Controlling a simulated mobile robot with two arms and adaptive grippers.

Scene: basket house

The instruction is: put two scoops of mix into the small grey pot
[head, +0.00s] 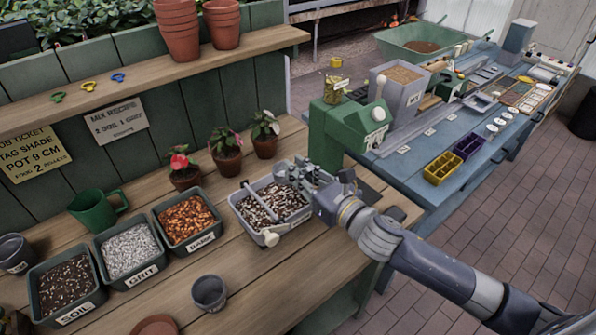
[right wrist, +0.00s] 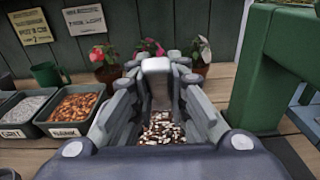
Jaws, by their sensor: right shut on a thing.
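The small grey pot (head: 209,292) stands upright on the wooden bench near its front, and its inside looks empty. A light grey tub (head: 244,222) holds a dark and pale speckled mix (head: 262,204), which also shows in the right wrist view (right wrist: 160,130). My right gripper (head: 305,178) is above the tub's right rim. It is shut on a pale grey handle (right wrist: 157,66), which looks like the scoop's. The scoop's bowl is not clearly visible. My left gripper is not in view.
Bins of soil (head: 66,282), grit (head: 129,252) and bark (head: 188,219) stand left of the tub. Potted flowers (head: 228,152) are behind it. A green machine (head: 345,125) is to the right. A terracotta saucer (head: 156,326) lies left of the pot. Bench right of the pot is clear.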

